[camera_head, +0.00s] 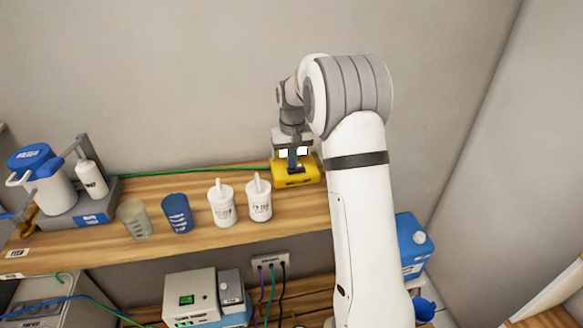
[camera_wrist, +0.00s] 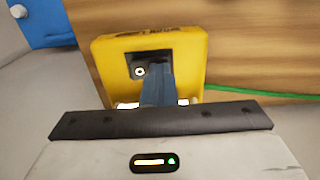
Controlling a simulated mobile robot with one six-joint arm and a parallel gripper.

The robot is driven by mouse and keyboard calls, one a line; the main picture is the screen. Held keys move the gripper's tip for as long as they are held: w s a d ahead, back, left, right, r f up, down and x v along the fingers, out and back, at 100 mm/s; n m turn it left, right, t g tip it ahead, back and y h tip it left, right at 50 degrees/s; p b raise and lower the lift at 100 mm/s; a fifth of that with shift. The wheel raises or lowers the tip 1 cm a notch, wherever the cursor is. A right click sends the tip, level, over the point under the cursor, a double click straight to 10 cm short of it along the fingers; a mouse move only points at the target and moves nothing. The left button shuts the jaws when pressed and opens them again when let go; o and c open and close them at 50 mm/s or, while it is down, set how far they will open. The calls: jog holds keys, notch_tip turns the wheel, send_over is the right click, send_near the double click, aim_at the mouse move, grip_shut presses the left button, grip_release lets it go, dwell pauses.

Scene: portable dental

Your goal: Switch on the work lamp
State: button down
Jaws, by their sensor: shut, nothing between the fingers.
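The work lamp shows as a yellow box-shaped body (camera_head: 296,177) at the right end of the wooden shelf. In the wrist view its yellow face (camera_wrist: 112,65) has a dark square recess with a small round light-coloured switch or button (camera_wrist: 140,71) in it. My gripper (camera_head: 293,167) points down at the lamp, its fingers shut and empty. In the wrist view the fingertips (camera_wrist: 156,64) overlap the recess, just right of the round part, and hide some of it. I cannot tell whether they touch. Bright white patches show on both sides of the fingers.
A green cable (camera_head: 190,170) runs along the shelf's back. A blue container (camera_head: 411,247) is lower right. The wall is close behind.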

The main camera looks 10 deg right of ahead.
notch_tip(320, 180, up, 7)
jog(key=p, duration=0.5)
dwell(0.3)
dwell(0.4)
jog(key=s+r+t, duration=0.1)
jog(key=s+r, duration=0.4)
jog(key=s, duration=0.3)
jog(key=s+r+t, duration=0.1)
jog(key=s+r, duration=0.4)
jog(key=s, duration=0.3)
jog(key=s+a+f+t, duration=0.1)
jog(key=s, duration=1.8)
jog(key=shift+a+f, duration=0.15)
jog(key=shift+f, duration=0.05)
